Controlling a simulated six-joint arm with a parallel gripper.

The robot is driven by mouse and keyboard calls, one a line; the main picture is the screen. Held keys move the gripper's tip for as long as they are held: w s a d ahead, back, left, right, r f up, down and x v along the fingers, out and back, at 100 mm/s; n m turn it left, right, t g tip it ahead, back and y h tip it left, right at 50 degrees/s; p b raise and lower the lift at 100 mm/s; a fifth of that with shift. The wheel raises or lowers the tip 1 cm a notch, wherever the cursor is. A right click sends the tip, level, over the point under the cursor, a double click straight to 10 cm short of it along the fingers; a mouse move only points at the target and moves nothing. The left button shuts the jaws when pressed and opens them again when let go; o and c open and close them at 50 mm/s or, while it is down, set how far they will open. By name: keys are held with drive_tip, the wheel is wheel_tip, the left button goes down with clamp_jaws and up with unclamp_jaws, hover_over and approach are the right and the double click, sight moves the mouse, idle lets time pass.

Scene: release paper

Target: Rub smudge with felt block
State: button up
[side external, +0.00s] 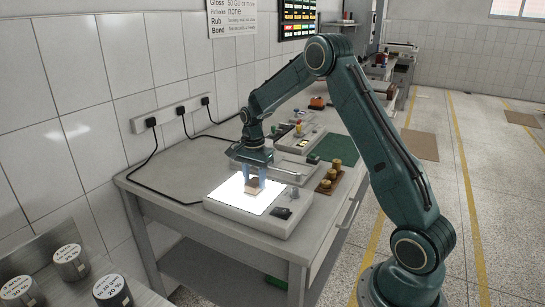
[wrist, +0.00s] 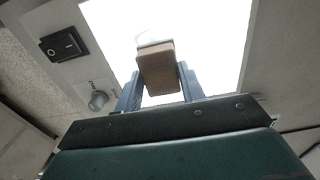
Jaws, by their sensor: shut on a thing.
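My gripper (side external: 255,178) is shut on the felt block (side external: 251,187), a small brown block, over the lit panel of the light box (side external: 262,226). In the wrist view the felt block (wrist: 157,72) sits between my two blue-grey fingers (wrist: 160,80). A pale strip shows at the block's far edge. The block is low over the bright surface, but I cannot tell whether it touches it. No smudge can be made out on the glaring panel; the block and gripper hide part of it.
A black switch (wrist: 64,44) and a knob (wrist: 97,100) sit on the light box's border. A green mat (side external: 332,147) and other devices lie behind. Cables run along the wall side.

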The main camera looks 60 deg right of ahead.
drive_tip(key=shift+a+r, duration=0.1)
drive_tip(key=shift+a, duration=2.9)
wheel_tip(320, 180, up, 8)
drive_tip(key=shift+d, duration=0.15)
drive_tip(key=w+d, duration=0.4)
drive_tip(key=d, duration=0.6)
drive_tip(key=shift+w+d, duration=0.2)
drive_tip(key=shift+d, duration=0.05)
drive_tip(key=shift+f, duration=0.2)
